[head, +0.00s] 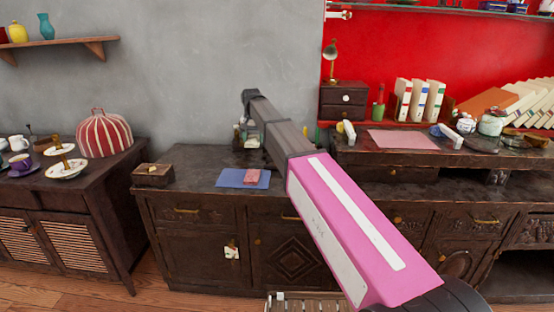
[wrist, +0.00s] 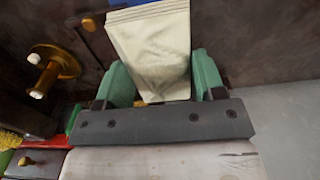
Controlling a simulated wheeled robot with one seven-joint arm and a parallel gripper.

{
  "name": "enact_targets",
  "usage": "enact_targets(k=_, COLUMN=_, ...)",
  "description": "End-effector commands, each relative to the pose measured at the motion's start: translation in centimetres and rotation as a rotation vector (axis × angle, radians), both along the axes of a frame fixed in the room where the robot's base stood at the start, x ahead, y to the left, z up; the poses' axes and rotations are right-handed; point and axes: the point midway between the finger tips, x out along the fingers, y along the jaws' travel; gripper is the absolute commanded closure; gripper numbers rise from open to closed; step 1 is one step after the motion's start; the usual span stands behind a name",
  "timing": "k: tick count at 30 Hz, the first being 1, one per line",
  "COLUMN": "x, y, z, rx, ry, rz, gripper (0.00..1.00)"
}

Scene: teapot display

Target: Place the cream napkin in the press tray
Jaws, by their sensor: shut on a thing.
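The cream napkin (wrist: 152,38), a folded stack of cloth, shows at the top middle of the wrist view. My gripper (wrist: 162,76) is shut on it, with a green finger on each side of the napkin. The napkin reaches out past the fingers. In the head view my pink and grey arm crosses the middle, and the gripper and napkin cannot be made out. I cannot tell for sure which thing is the press tray. A small open wooden box (head: 153,176) and a blue mat (head: 229,178) with a folded pink cloth (head: 251,176) lie on the middle cabinet.
A red-striped domed cover (head: 103,134) and cups stand on the left cabinet. A pink mat (head: 402,140), jars (head: 491,122) and white binders (head: 419,100) are on the right counter. Small bottles stand behind my arm. A brass fitting (wrist: 54,66) is left of the napkin.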

Motion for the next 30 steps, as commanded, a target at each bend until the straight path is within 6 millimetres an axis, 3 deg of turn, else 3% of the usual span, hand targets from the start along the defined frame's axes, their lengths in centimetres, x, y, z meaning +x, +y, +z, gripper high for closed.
enact_targets(k=2, x=0.3, y=0.5, z=-0.1, rx=0.0, ry=0.0, rz=0.0, gripper=0.6)
enact_targets(k=5, x=0.7, y=-0.4, z=-0.7, rx=-0.001, ry=0.001, rz=-0.003, gripper=0.6)
enact_targets(k=15, x=3.2, y=-6.6, z=-4.7, rx=-0.001, ry=0.002, rz=-0.003, gripper=0.6)
enact_targets(k=21, x=4.4, y=-9.3, z=-6.5, rx=0.0, ry=0.0, rz=-0.001, gripper=0.6)
enact_targets(k=30, x=4.6, y=-10.0, z=-8.0, rx=0.0, ry=0.001, rz=0.0, gripper=0.6)
